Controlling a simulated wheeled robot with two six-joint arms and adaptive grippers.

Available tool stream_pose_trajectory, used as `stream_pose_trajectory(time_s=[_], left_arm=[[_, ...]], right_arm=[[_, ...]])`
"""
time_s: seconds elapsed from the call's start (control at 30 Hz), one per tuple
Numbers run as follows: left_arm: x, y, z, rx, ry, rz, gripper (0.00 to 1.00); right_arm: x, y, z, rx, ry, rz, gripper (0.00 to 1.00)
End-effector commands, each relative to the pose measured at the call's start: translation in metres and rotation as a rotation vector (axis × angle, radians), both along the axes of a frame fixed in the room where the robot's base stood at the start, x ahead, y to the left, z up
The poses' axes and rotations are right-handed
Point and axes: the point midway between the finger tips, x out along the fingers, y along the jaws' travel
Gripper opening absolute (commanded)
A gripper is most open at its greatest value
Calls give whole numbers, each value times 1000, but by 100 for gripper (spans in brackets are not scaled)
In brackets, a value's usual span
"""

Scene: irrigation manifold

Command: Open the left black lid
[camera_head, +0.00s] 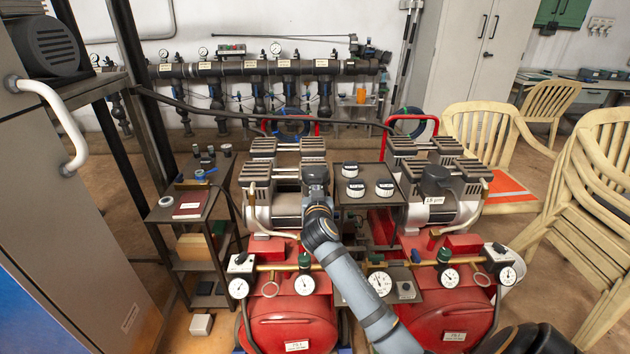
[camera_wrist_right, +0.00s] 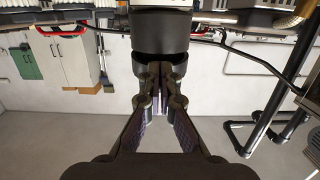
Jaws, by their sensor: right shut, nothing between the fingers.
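My right arm comes in from the lower right of the head view, with its wrist and gripper (camera_head: 316,190) over the left compressor (camera_head: 284,205). The left black lid is hidden behind my wrist there. In the right wrist view a black round part (camera_wrist_right: 160,42), which looks like that lid, stands just beyond the fingertips. My right gripper (camera_wrist_right: 160,75) is shut and empty, with its tips close to this part; I cannot tell whether they touch. A similar black lid (camera_head: 436,180) sits on the right compressor (camera_head: 440,211). My left gripper is not in view.
A small table with several black-and-white knobs (camera_head: 355,187) stands between the compressors. Red tanks (camera_head: 290,325) with gauges are in front. A shelf rack (camera_head: 197,240) stands left, stacked chairs (camera_head: 590,190) right. A pipe manifold (camera_head: 230,69) runs along the back wall.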

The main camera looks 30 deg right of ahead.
Motion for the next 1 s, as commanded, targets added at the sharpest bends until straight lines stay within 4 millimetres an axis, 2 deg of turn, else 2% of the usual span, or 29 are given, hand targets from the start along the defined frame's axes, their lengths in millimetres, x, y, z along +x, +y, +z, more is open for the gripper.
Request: stream_pose_trajectory(time_s=[0.3, 0.73, 1.0], left_arm=[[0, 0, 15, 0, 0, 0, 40], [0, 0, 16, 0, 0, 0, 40], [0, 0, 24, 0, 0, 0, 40]], right_arm=[[2, -1, 18, 0, 0, 0, 0], [3, -2, 19, 0, 0, 0, 0], [9, -5, 29, 1, -1, 0, 0]])
